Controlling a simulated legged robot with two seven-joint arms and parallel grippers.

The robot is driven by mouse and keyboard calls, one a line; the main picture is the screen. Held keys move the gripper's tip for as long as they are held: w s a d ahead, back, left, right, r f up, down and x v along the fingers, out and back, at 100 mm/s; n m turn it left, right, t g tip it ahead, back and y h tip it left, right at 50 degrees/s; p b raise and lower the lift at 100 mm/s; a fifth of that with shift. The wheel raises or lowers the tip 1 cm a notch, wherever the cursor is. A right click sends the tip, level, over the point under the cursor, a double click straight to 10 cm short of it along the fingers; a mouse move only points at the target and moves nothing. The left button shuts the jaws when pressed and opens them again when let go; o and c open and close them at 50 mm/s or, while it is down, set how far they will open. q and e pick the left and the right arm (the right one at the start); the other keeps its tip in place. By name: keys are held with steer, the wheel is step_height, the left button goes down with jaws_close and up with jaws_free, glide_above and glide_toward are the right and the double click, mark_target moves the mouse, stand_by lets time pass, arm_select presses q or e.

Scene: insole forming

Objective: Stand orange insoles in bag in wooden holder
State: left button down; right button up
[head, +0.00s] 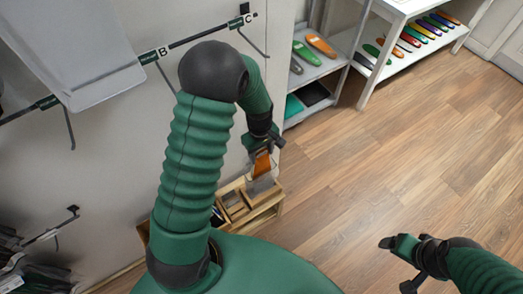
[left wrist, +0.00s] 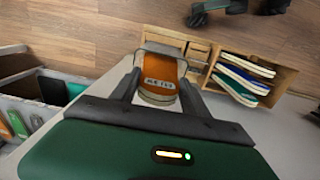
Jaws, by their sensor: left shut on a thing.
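My left gripper (head: 265,147) is shut on a clear bag with orange insoles (head: 262,165). The bag hangs down over the wooden holder (head: 277,199), which stands low by the wall. In the left wrist view the bagged orange insoles (left wrist: 160,75) are between the two fingers, with a printed label on them. The holder (left wrist: 288,82) shows just beyond, with empty compartments beside the bag and several blue, green and white insoles (left wrist: 243,80) in its right part. I cannot tell whether the bag touches the holder. My right gripper (head: 392,262) is held apart over the floor, empty; its fingers look spread.
A grey shelf (head: 318,70) with green and orange insoles stands behind the holder. A white rack (head: 408,52) with a row of coloured insoles is at the upper right. Wall rods (head: 185,42) marked B and C are above. The wooden floor is clear at right.

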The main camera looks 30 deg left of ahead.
mark_target(261, 166)
arm_select(q)
steer(key=shift+f+b, duration=2.45)
steer(key=shift+f, duration=2.15)
steer(key=shift+c, duration=2.3)
jaws_free()
steer(key=r+p, duration=0.2)
steer(key=r, duration=0.6)
steer(key=r+p, duration=0.2)
steer(key=r, duration=0.6)
steer(key=shift+s+a+r, duration=0.15)
steer(key=shift+s+r, duration=0.05)
steer(key=shift+r, duration=0.2)
